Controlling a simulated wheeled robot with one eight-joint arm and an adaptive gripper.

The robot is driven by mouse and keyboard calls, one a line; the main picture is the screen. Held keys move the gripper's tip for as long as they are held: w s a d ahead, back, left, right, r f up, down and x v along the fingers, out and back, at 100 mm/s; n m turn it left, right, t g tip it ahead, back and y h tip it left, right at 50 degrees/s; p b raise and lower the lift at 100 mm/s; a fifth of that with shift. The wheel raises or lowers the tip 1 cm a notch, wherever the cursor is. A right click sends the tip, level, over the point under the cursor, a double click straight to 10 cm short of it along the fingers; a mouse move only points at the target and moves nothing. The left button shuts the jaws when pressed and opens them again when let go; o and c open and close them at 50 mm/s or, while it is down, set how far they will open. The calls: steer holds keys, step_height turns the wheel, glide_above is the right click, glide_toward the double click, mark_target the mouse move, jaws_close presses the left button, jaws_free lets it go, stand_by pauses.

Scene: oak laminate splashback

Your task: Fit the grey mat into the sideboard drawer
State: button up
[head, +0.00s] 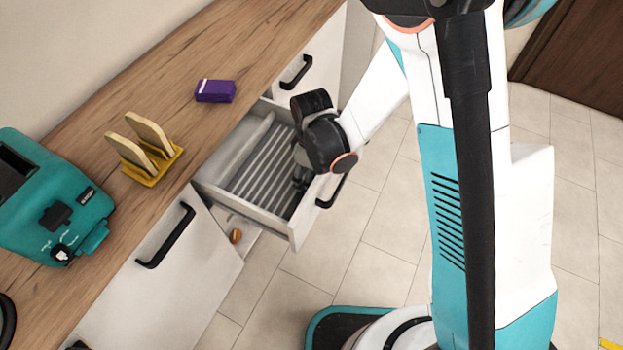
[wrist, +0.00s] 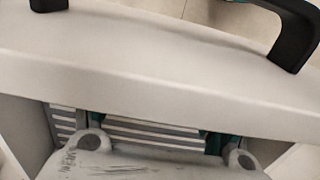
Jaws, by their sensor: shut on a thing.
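The grey mat (head: 262,163) is striped with pale and dark ribs and lies inside the open sideboard drawer (head: 243,208). My gripper (head: 300,184) reaches down into the drawer near its front panel, shut on the mat. In the wrist view the striped mat (wrist: 155,133) shows between the dark teal fingers of my gripper (wrist: 157,135), just behind the drawer front (wrist: 160,75). My gripper and arm hide the mat's right part, and I cannot tell whether that part lies flat.
The wooden top carries a purple box (head: 215,91), a yellow rack (head: 152,165) with two boards, and a teal appliance (head: 55,200). A small orange-brown round thing (head: 235,236) shows below the drawer.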

step_height(320, 180, down, 2)
steer(key=shift+r, duration=0.1)
steer(key=o, duration=1.2)
step_height(320, 180, up, 12)
steer(key=p, duration=0.4)
steer(key=shift+r, duration=0.1)
